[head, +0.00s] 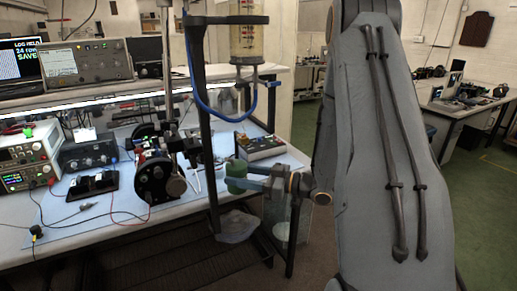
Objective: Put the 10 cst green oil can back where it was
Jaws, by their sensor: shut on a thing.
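A small green can (236,174) shows at the right end of the workbench, near its front edge. My gripper (246,178) reaches in from the right and is shut on the green can. The can looks upright. Its label is too small to read, and I cannot tell whether its base touches the bench. My large grey arm link fills the right of the head view.
A dark post stands just left of the can, with a clear cylinder (247,40) and a blue hose above. A small instrument box (260,146) sits behind the can. A black round machine (153,178) stands further left.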

